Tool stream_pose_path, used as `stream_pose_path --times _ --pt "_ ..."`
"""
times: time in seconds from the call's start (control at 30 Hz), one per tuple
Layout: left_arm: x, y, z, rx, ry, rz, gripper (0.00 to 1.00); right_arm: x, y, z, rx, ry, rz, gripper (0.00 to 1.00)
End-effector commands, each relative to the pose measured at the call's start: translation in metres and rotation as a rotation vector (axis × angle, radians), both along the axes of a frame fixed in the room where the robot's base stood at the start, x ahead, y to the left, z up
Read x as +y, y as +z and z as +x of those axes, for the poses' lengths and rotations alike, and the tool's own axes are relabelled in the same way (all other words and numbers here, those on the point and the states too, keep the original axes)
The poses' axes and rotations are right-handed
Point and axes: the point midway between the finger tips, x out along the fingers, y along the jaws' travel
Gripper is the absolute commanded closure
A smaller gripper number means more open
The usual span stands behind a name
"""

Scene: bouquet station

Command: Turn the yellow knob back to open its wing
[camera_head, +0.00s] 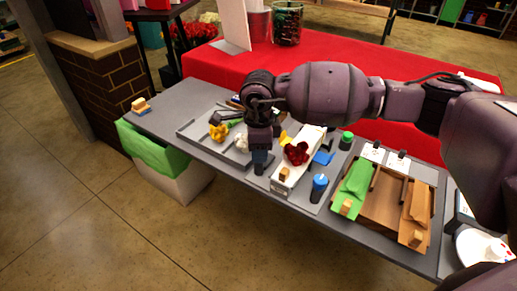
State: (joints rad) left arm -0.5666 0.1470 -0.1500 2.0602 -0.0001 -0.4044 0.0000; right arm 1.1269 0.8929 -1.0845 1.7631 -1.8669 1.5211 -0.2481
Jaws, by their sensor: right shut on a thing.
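My right gripper (260,160) points down at the left side of the white trough (307,146). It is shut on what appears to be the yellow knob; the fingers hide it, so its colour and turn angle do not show. A yellow flap (284,137), seemingly the wing, shows just right of the gripper, by the trough's left side; it is partly hidden. A blue flap (323,158) is on the trough's right side. A dark red flower (296,153) lies in the trough. My left gripper is not in view.
A blue-topped cylinder (319,186) and a green-topped one (346,140) stand right of the trough. Yellow flowers (218,132) lie in a grey tray at left. A red-covered table (336,54) stands behind.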

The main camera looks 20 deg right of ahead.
Motion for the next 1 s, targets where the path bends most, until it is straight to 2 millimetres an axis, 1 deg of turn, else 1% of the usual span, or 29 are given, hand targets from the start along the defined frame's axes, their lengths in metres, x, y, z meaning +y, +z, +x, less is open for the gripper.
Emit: stream_pose_path --times 0.1,0.3,0.87,0.9,0.97,1.0 --pt "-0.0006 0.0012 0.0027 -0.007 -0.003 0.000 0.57 0.0004 -0.0003 0.0004 -0.001 0.063 0.001 0.90" --pt "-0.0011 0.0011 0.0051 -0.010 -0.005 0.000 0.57 0.0003 0.0001 0.0003 -0.002 0.129 0.000 0.90" --pt "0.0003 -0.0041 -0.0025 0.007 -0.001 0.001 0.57 0.0005 0.0007 0.0001 -0.001 0.158 0.002 0.90" --pt "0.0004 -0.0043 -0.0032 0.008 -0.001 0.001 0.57 0.0005 0.0008 0.0001 -0.001 0.158 0.002 0.62" --pt "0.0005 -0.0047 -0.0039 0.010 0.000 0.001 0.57 0.0005 0.0007 0.0001 -0.001 0.158 0.002 0.53" --pt "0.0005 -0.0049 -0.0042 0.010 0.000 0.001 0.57 0.0005 0.0007 0.0001 -0.001 0.158 0.001 0.47"
